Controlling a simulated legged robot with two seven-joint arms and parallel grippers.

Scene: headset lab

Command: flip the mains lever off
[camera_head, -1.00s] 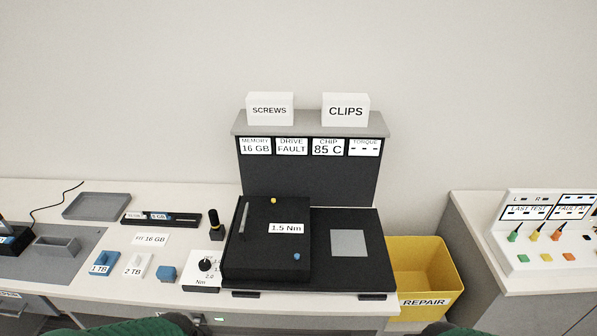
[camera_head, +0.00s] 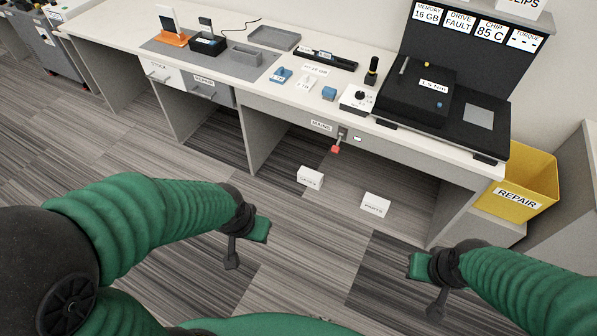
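The mains lever (camera_head: 336,148) has a red grip and sticks out below its dark mount on the front of the bench, beside the MAINS label (camera_head: 321,125).
The bench top (camera_head: 215,90) carries trays, drives and a black device (camera_head: 415,90). Two white labelled blocks (camera_head: 310,177) (camera_head: 375,204) lie below the bench. A yellow REPAIR bin (camera_head: 527,185) stands right. The floor between my arms and the bench is clear.

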